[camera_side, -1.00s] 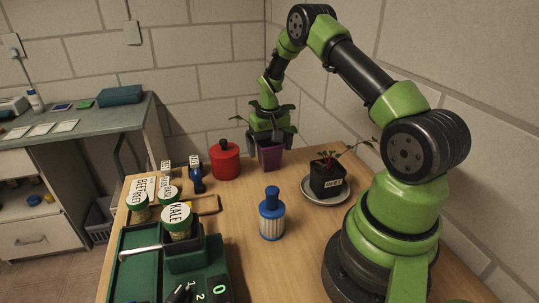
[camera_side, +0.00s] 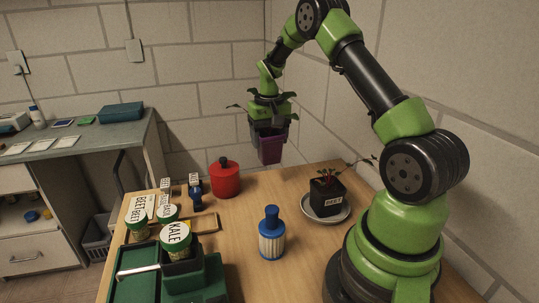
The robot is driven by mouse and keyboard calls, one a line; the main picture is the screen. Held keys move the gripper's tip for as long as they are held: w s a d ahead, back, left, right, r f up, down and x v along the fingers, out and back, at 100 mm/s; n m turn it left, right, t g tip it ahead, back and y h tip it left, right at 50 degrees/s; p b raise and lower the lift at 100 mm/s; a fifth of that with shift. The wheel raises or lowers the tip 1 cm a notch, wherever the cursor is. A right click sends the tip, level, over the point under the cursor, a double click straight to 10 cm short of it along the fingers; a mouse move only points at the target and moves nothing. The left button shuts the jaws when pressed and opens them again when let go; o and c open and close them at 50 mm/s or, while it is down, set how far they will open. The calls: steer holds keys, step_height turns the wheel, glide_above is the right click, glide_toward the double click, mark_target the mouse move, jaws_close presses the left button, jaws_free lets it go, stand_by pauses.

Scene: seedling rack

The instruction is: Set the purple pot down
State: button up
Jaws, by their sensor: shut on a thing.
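The purple pot (camera_side: 270,150) hangs upright in my gripper (camera_side: 270,130) near the back of the wooden table. It shows against the wall, and its base looks clear of the tabletop. My gripper is shut on the pot's upper part and hides much of its rim. Green leaves of its plant stick out around my gripper.
A black beet pot (camera_side: 327,192) stands on a saucer (camera_side: 345,213) at right. A red lidded jar (camera_side: 224,180) stands below and left of the purple pot. A blue-capped bottle (camera_side: 271,235) stands in front. Labelled seed jars, including the kale jar (camera_side: 178,242), stand at left by a green tray (camera_side: 135,285).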

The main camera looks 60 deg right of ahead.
steer(key=s+d+r, duration=0.2)
steer(key=s+d, duration=0.9)
steer(key=shift+m, duration=0.4)
steer(key=shift+s+d+f, duration=0.1)
steer(key=shift+f, duration=2.3)
steer(key=shift+s+d+f, duration=0.1)
steer(key=shift+f, duration=2.3)
steer(key=shift+f, duration=0.15)
steer(key=o, duration=1)
